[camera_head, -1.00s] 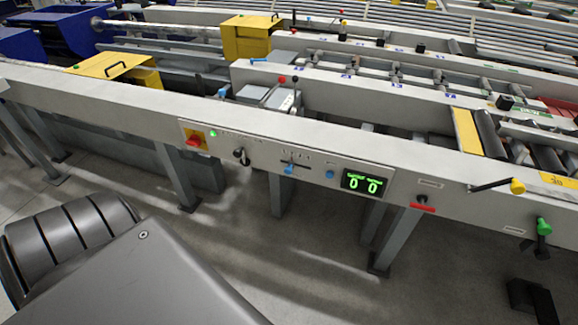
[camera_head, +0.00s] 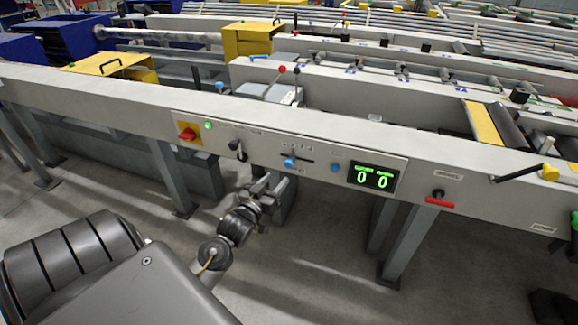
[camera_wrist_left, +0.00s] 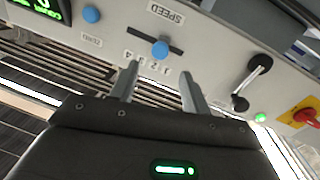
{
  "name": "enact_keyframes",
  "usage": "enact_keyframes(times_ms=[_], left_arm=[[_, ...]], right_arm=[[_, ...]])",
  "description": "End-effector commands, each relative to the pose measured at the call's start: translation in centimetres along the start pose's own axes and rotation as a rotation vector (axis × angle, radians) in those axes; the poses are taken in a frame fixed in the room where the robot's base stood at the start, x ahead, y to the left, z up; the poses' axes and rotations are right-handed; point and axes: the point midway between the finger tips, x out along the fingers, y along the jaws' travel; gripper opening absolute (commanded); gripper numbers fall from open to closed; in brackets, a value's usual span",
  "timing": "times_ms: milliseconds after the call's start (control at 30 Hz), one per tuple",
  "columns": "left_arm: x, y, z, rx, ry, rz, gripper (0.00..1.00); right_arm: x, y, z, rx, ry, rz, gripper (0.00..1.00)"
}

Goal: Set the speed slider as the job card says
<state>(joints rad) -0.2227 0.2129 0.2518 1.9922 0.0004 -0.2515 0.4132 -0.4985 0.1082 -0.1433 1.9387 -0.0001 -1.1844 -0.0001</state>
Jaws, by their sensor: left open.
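The speed slider's blue knob (camera_head: 289,162) sits toward the left part of its dark slot on the front panel of the grey rail. In the left wrist view, turned upside down, the blue knob (camera_wrist_left: 160,48) shows beside the SPEED label, with small scale numbers along the slot. I cannot tell exactly which number it is at. My left gripper (camera_head: 268,182) is below and a little left of the knob. In the left wrist view its two fingers (camera_wrist_left: 160,72) are apart and empty, with the knob beyond the gap, not touched. I cannot make out a job card. My right gripper is not in view.
The panel also carries a red switch on yellow (camera_head: 187,134), a green lamp (camera_head: 208,126), a black lever (camera_head: 236,146), a blue button (camera_head: 335,167) and a display reading 0 0 (camera_head: 373,178). A red-handled control (camera_head: 439,201) is farther right.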

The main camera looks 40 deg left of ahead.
Motion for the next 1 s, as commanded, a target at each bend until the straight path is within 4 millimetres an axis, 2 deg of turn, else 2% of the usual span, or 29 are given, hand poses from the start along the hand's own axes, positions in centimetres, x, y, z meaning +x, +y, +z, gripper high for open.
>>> enact_keyframes(times_ms=[300,500,700,967,1000], left_arm=[[5.8,0.0,0.1,0.001,0.002,0.0,0.47],[8.7,0.0,0.1,0.001,0.001,0.001,0.47],[9.9,0.1,0.1,0.001,-0.001,0.001,0.47],[10.0,0.0,0.1,0.001,-0.002,0.001,0.47],[9.9,0.0,0.1,0.001,-0.001,0.001,0.43]], right_arm=[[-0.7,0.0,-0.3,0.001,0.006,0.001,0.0],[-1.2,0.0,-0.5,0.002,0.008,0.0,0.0],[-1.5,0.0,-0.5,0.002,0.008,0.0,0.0],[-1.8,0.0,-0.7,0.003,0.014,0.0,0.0],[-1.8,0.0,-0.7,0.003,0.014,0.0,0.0]])
